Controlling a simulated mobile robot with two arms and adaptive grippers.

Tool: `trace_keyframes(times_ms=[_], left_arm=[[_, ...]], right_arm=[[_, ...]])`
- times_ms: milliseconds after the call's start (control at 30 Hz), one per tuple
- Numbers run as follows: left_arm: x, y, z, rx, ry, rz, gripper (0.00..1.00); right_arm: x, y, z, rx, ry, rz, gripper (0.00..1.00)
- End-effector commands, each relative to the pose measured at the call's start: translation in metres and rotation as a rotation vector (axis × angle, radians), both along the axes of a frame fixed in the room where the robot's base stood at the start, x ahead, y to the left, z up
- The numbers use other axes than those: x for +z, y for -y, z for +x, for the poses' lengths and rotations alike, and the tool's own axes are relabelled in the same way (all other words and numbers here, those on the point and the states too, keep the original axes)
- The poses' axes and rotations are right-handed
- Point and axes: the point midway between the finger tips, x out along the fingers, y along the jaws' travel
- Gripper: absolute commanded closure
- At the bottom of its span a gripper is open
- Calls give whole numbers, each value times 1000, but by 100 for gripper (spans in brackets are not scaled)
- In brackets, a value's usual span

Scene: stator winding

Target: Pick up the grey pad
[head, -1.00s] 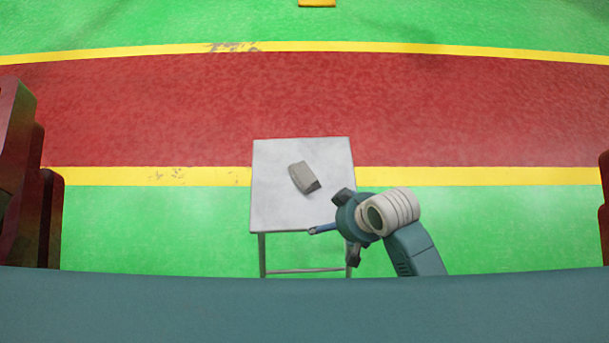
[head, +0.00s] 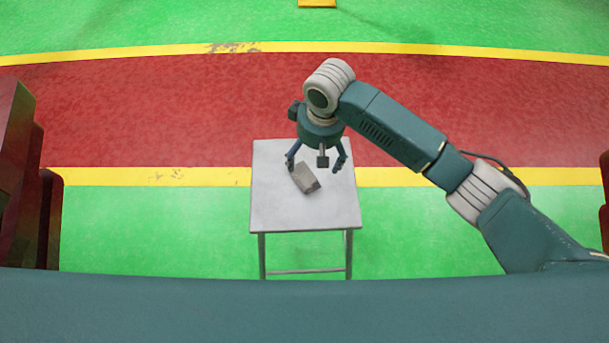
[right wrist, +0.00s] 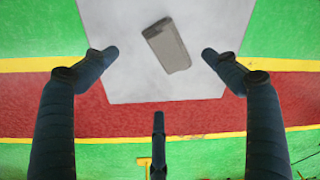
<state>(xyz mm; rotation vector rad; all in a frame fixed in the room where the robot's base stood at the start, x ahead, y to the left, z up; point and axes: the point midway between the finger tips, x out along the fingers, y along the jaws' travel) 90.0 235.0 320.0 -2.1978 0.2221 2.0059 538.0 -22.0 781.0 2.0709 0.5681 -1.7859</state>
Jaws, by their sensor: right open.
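The grey pad (head: 306,178) lies on the light grey table (head: 300,212), turned at a slant. In the right wrist view the pad (right wrist: 166,46) shows whole, a little beyond the fingertips and between their lines. My right gripper (head: 318,166) is open and empty over the far part of the table. In the right wrist view its fingers (right wrist: 159,52) are spread wide on either side of the pad, with a third finger below in the middle. Whether they are above or level with the pad's height is hard to tell, but they look apart from it. My left gripper is not in view.
The small table stands on a green floor with a red band (head: 180,110) edged in yellow. The table top is bare apart from the pad. Dark red structures stand at the left (head: 48,215) and right edges (head: 604,205) of the head view.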

Motion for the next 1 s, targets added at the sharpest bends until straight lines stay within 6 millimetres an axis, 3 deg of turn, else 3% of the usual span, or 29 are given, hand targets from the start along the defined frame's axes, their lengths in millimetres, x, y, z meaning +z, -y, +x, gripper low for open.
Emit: trace_keyframes(times_ms=[100,367,600,933,1000], left_arm=[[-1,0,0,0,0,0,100],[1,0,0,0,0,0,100],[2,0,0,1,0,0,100],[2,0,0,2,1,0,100],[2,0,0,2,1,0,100]], right_arm=[[-19,-2,2,0,-2,0,14],[-41,-5,3,2,-1,0,14],[-75,-10,5,0,1,1,14],[-83,-11,6,1,3,3,14],[-83,-11,6,1,3,3,26]])
